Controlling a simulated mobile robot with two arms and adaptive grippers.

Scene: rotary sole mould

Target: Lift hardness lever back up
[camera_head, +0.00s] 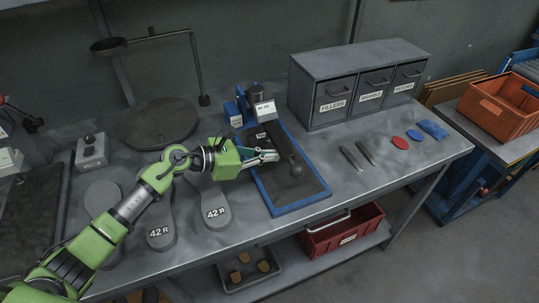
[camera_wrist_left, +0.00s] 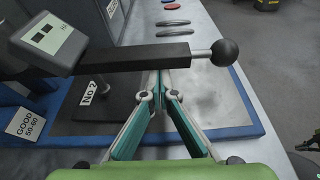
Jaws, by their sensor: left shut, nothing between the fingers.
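The hardness lever (camera_wrist_left: 135,57) is a dark bar with a black ball knob (camera_wrist_left: 224,52), running sideways across the left wrist view from the tester head with a small display (camera_wrist_left: 47,36). In the head view the knob (camera_head: 296,170) is over the dark plate inside the blue-edged tray (camera_head: 310,205). My left gripper (camera_head: 276,156) is shut and empty at the lever. In the left wrist view its fingertips (camera_wrist_left: 160,78) meet beneath the bar, which hides their very ends; contact cannot be told.
A grey drawer cabinet (camera_head: 300,90) stands behind the tray. Grey soles marked 42 R (camera_head: 216,212) lie to the left. Two dark strips (camera_head: 352,158) and coloured pieces (camera_head: 400,142) lie to the right.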

